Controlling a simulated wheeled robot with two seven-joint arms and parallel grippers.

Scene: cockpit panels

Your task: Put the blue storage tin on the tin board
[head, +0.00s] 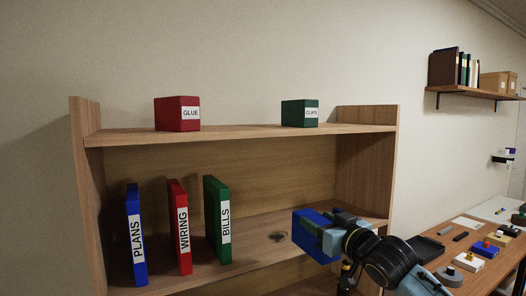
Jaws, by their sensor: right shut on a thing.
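The blue storage tin (308,236) is at the right part of the lower board, in front of it or over it; its label is not visible. My right gripper (328,222) is shut on the tin, coming in from the lower right and hiding part of it. I cannot tell whether the tin touches the lower board. The upper board (240,132), which looks like the tin board, carries a red GLUE tin (178,114) at left and a green CLIPS tin (300,113) at right, with a wide gap between them. My left gripper is not in view.
On the lower board (262,260) stand a blue PLANS binder (136,240), a red WIRING binder (180,225) and a green BILLS binder (217,220). A table (465,262) with small items is at right.

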